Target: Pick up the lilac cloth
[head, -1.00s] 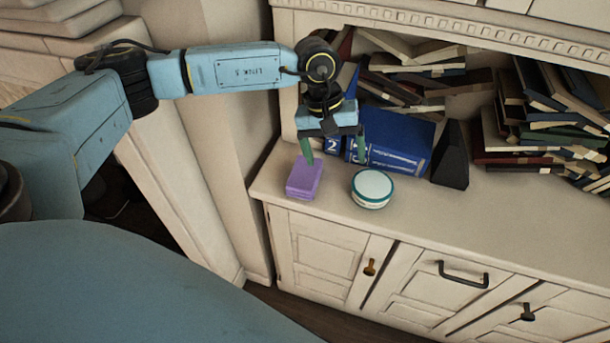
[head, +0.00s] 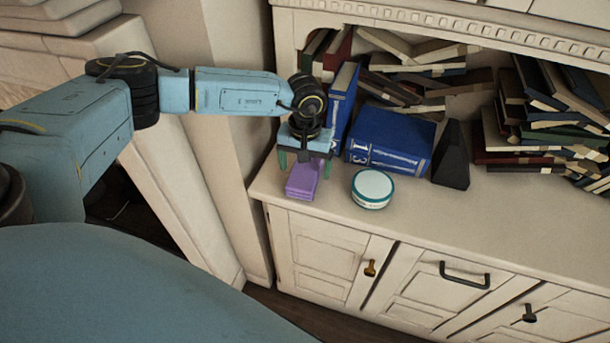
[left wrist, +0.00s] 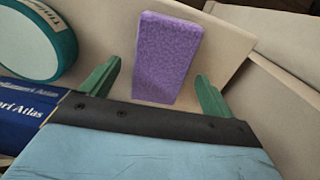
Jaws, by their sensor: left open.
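The lilac cloth (head: 301,187) is a folded block lying on the cabinet top near its left end. In the left wrist view the cloth (left wrist: 166,58) lies ahead of and between the two green fingers. My left gripper (head: 305,168) is open above the rear part of the cloth and hides some of it in the head view. In the left wrist view the gripper (left wrist: 157,85) has a finger on each side of the cloth, with gaps showing. Whether the fingertips are down at cloth height is hard to tell. My right gripper is out of view.
A round white and teal tin (head: 372,188) stands right of the cloth. A blue book (head: 391,138) lies behind the tin, with an upright blue book (head: 343,100) close to my gripper. A black wedge (head: 452,155) stands farther right. The front counter right of the tin is clear.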

